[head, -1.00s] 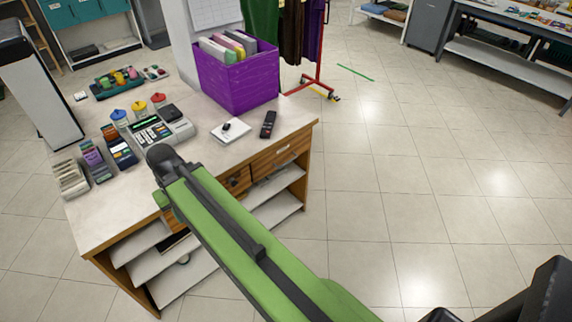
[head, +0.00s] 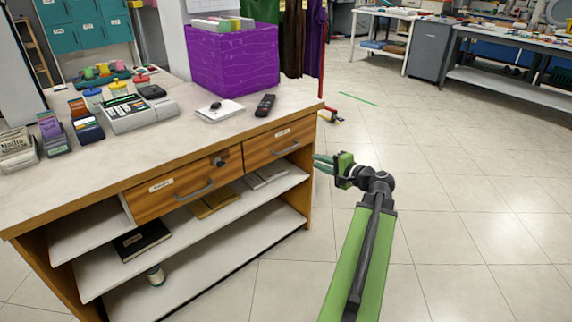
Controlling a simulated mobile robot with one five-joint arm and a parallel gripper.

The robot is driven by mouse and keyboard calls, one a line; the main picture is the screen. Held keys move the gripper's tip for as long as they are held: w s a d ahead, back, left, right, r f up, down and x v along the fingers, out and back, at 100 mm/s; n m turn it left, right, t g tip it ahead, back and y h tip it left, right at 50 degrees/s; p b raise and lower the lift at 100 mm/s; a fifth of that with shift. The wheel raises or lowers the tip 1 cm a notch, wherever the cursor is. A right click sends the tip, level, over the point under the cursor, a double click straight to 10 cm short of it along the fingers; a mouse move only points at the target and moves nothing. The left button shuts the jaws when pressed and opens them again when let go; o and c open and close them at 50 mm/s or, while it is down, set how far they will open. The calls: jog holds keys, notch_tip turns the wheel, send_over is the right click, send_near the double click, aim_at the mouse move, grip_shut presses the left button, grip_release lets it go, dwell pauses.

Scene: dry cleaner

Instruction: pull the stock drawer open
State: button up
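The counter front has two wooden drawers side by side under its top. The left drawer (head: 150,205) has a bar handle (head: 197,190), a small dark lock-like part and a white label. The right drawer (head: 262,150) has a bar handle (head: 287,148) and a smaller label. Both look closed. The labels are too small to read surely, so I cannot tell which is the stock drawer. My gripper (head: 317,163) is just right of the counter's right end, pointing left. Its two green fingers are apart with nothing seen between them, and it holds neither handle.
The countertop (head: 180,125) bears a register (head: 138,112), a purple box (head: 235,60) and a remote (head: 265,106). The tiled floor (head: 460,200) at right is clear.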

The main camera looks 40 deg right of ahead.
aim_at(286, 150)
jog(key=b+x, duration=0.3)
jog(key=x, duration=1.4)
jog(key=shift+w, duration=0.25)
grip_shut()
dwell(0.5)
